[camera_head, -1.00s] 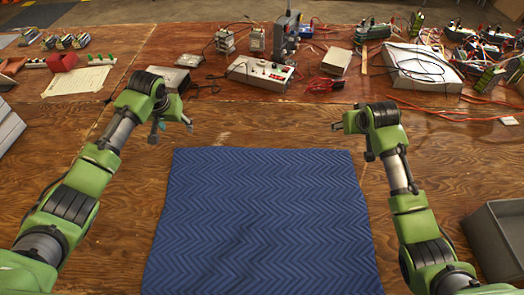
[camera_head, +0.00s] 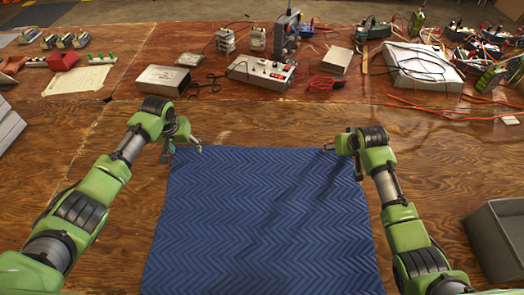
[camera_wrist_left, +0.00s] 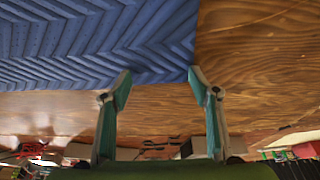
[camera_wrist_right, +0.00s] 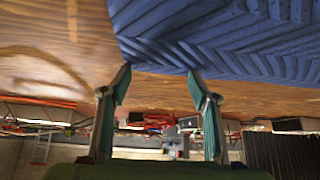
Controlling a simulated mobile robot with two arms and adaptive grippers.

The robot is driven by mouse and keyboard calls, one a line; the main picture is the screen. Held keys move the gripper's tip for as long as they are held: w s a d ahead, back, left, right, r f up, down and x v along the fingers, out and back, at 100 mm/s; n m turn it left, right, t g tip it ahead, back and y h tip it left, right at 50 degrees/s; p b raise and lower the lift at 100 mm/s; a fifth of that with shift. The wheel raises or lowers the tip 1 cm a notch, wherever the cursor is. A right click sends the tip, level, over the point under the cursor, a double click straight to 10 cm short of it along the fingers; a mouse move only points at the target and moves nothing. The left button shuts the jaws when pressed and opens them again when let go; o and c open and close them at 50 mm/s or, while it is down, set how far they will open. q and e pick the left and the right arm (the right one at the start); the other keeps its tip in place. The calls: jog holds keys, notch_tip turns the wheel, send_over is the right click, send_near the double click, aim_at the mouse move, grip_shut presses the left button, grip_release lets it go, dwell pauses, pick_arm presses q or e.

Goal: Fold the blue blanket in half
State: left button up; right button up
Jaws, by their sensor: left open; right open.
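The blue blanket (camera_head: 260,225) with a zigzag pattern lies spread flat on the wooden table, with slight ripples on its right half. My left gripper (camera_head: 184,152) is at its far left corner. In the left wrist view the open fingers (camera_wrist_left: 160,88) stand either side of the blanket's edge (camera_wrist_left: 100,45) near the corner. My right gripper (camera_head: 328,148) is at the far right corner. In the right wrist view its open fingers (camera_wrist_right: 160,84) are at the blanket's corner (camera_wrist_right: 210,40). I cannot tell whether either gripper touches the cloth.
A grey bin (camera_head: 497,240) stands at the right. A control box (camera_head: 262,72), a metal box (camera_head: 163,80) and a white case (camera_head: 422,66) with cables lie farther back. Bare wood (camera_head: 270,122) separates them from the blanket's far edge.

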aim_at(197, 154)
pick_arm(q)
jog(key=shift+s+f, duration=0.1)
pick_arm(e)
jog(key=shift+s+f, duration=0.1)
jog(key=shift+f, duration=0.05)
